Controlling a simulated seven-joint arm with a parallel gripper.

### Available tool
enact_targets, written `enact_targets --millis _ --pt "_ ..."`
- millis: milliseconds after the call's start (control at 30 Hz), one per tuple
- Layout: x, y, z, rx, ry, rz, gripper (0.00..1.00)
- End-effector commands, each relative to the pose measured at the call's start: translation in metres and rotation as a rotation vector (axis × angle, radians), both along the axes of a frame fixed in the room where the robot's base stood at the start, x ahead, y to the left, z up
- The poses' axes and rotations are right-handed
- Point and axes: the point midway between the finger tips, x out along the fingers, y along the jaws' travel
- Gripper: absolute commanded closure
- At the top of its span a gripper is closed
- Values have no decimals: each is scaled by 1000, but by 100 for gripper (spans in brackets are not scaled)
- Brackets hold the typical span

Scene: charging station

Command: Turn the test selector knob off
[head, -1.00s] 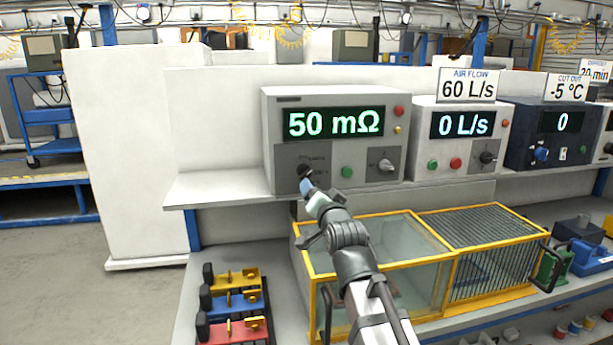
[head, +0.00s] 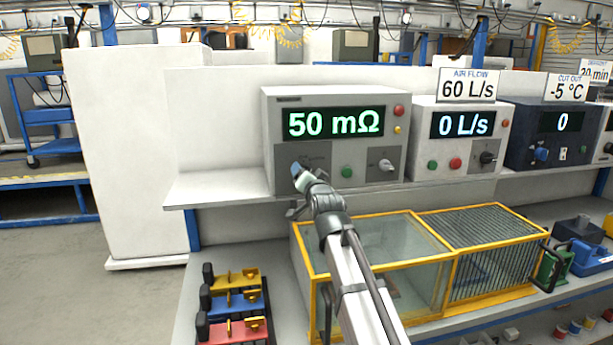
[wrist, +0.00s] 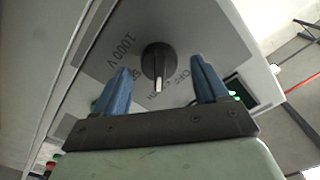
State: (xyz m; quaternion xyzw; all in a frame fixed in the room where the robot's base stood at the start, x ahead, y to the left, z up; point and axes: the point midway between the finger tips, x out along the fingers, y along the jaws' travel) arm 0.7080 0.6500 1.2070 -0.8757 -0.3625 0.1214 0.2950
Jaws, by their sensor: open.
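The test selector knob (wrist: 158,62) is a dark round knob with a pale pointer mark, on the grey front panel of a tester box (head: 270,110) whose display reads 50 mΩ. In the wrist view, printing that includes "1000 V" and what looks like "OFF" surrounds the knob. The pointer is directed toward the gripper's palm. In the head view my gripper (head: 297,172) covers the knob.
The same panel carries a green button (head: 347,172) and a grey knob (head: 386,165) to the right. The white shelf (head: 225,188) lies below the box. A yellow-framed cage (head: 375,235) stands under my arm. An air flow unit (head: 420,115) is to the right.

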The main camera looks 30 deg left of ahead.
Motion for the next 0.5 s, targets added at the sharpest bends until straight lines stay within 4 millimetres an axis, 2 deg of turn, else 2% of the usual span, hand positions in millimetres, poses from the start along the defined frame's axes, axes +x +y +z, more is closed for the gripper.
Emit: enact_targets --millis 100,367,500 --pt "7 7 0 0 0 0 27" --pt "8 7 0 0 0 0 27" --pt "7 7 0 0 0 0 37"
